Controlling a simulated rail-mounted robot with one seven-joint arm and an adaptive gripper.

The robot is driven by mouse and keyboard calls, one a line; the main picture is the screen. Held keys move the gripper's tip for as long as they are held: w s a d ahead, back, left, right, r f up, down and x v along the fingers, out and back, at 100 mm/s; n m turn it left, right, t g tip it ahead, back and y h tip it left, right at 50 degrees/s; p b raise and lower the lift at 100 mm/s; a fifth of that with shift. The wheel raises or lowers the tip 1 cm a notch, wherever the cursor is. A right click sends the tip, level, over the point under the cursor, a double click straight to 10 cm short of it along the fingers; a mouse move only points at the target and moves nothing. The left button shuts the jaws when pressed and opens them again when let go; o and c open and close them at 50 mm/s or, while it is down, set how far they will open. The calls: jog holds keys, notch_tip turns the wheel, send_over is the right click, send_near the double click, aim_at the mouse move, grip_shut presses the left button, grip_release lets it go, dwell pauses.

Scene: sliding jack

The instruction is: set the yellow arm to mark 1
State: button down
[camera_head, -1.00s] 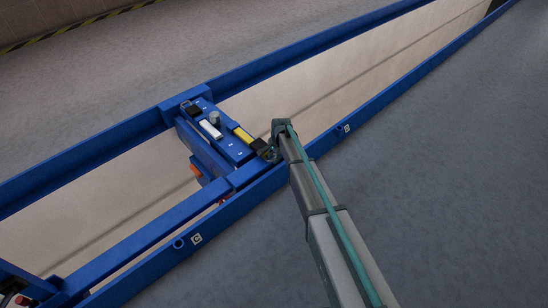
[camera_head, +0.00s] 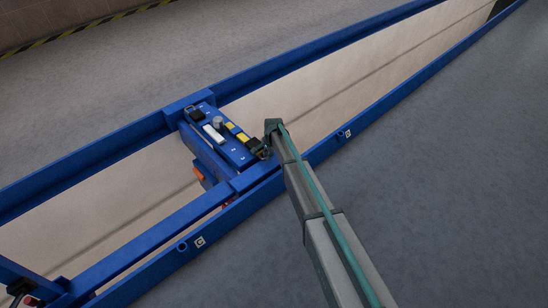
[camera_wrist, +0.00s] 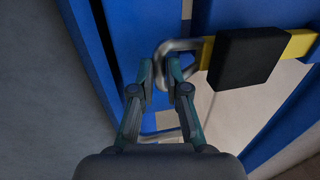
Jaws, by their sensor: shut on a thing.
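The yellow arm (camera_head: 243,137) lies along the top of the blue jack body (camera_head: 215,148), with a black block (camera_head: 256,146) near its outer end. In the wrist view the yellow arm (camera_wrist: 300,43) runs through the black block (camera_wrist: 245,58) and ends in a bent metal loop (camera_wrist: 178,46). My gripper (camera_wrist: 160,70) is shut on this loop, its fingers on either side of the loop's near end. In the head view my gripper (camera_head: 265,153) is small at the jack's right end. Small white marks (camera_head: 233,149) show on the jack top, too small to read.
A white bar (camera_head: 213,133) and a grey knob (camera_head: 218,121) sit beside the yellow arm. Blue rails border a pit (camera_head: 310,90) on both sides. Labels C (camera_head: 199,242) and B (camera_head: 348,133) mark the near rail (camera_head: 300,165). Grey floor (camera_head: 450,190) lies open at right.

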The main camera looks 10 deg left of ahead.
aim_at(254, 144)
jog(key=w+a+p, duration=0.4)
jog(key=w+a, duration=0.3)
jog(key=a, duration=0.1)
jog(key=shift+w, duration=0.2)
jog(key=c, duration=1.2)
grip_release()
jog(key=shift+d, duration=0.1)
jog(key=shift+s+r, duration=0.1)
jog(key=shift+r, duration=0.15)
jog(key=r, duration=0.3)
jog(key=s+d+r, duration=0.1)
jog(key=r, duration=0.7)
jog(key=shift+s+d+r, duration=0.15)
jog(key=shift+s+d, duration=0.1)
jog(key=shift+d, duration=0.05)
